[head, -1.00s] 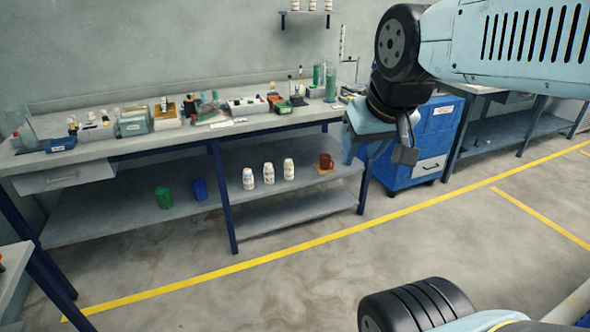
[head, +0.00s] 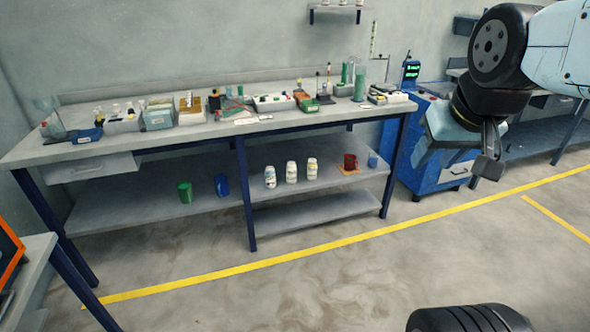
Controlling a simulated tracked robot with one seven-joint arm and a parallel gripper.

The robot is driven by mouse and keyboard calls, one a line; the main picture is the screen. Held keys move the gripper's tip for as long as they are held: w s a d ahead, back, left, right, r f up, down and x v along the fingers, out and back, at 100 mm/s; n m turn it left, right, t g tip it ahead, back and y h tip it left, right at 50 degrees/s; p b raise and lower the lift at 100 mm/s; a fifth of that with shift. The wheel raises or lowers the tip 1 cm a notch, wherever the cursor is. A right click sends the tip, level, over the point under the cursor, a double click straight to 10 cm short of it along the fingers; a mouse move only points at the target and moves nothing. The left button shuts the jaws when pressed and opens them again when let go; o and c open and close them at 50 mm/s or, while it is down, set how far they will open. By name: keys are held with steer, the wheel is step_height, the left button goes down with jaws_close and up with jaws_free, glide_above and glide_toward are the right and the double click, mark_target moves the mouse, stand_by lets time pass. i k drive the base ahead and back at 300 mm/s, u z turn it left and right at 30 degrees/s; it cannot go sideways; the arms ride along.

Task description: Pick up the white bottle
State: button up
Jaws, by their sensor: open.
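Three white bottles stand upright in a row on the lower shelf of the long bench: a left one (head: 270,177), a middle one (head: 291,172) and a right one (head: 312,169). All look alike, with small markings too small to read. My gripper (head: 455,162) hangs at the right, in front of a blue cabinet. It is open and empty, well to the right of the bottles in the picture and apart from them.
The bench (head: 190,139) has a cluttered top above the bottles. A green cup (head: 185,193), a blue cup (head: 222,186) and a red mug (head: 350,162) share the shelf. A bench leg (head: 246,195) stands left of the bottles.

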mark_target(290, 167)
steer(key=i, duration=1.65)
steer(key=u, duration=0.05)
